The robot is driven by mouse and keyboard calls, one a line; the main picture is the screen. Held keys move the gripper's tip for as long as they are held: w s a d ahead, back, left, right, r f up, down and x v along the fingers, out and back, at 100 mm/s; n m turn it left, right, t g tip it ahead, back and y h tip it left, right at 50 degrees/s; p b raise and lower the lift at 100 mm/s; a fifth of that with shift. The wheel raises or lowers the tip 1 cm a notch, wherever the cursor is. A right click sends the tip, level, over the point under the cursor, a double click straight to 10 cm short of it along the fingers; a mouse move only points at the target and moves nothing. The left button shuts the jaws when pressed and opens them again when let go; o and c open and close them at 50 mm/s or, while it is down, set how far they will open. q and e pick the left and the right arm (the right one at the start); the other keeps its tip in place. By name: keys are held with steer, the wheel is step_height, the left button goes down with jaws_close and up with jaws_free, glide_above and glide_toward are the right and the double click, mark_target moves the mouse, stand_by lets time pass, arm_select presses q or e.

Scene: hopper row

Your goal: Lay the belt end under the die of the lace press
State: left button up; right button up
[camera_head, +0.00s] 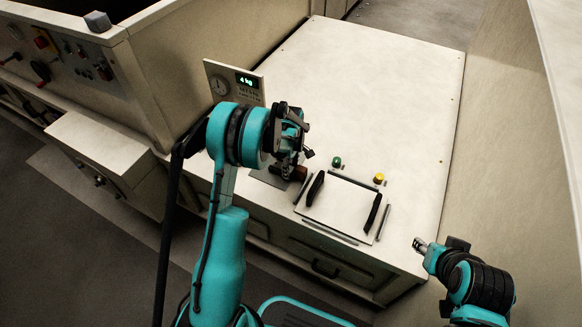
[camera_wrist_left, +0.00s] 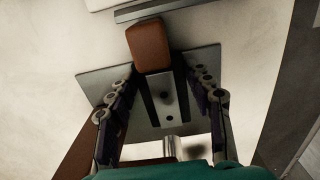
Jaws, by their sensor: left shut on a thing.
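My left gripper (camera_head: 291,168) is low over the front left of the pale worktop. In the left wrist view (camera_wrist_left: 160,72) a brown block-like piece (camera_wrist_left: 150,45) shows between and just beyond its fingertips. It looks like the belt end, but the fingers hide where they touch it. More brown strap (camera_wrist_left: 80,152) shows below the left finger. A grey metal plate (camera_wrist_left: 96,72) with a narrow holed bar (camera_wrist_left: 165,95) lies beneath, apparently the press base; I cannot make out the die. My right gripper (camera_head: 420,244) is off the worktop's right front edge.
A panel with a dial and a green readout (camera_head: 235,83) stands behind my left gripper. A white square plate with black handles (camera_head: 342,207) lies to the right, near a green button (camera_head: 337,161) and a yellow one (camera_head: 379,178). The worktop's back (camera_head: 370,80) is clear.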

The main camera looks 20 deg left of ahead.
arm_select(q)
steer(key=shift+f, duration=0.2)
steer(key=o, duration=1.3)
steer(key=shift+r+p, duration=0.85)
steer(key=shift+r, duration=0.65)
step_height(320, 180, up, 12)
steer(key=shift+f, duration=0.1)
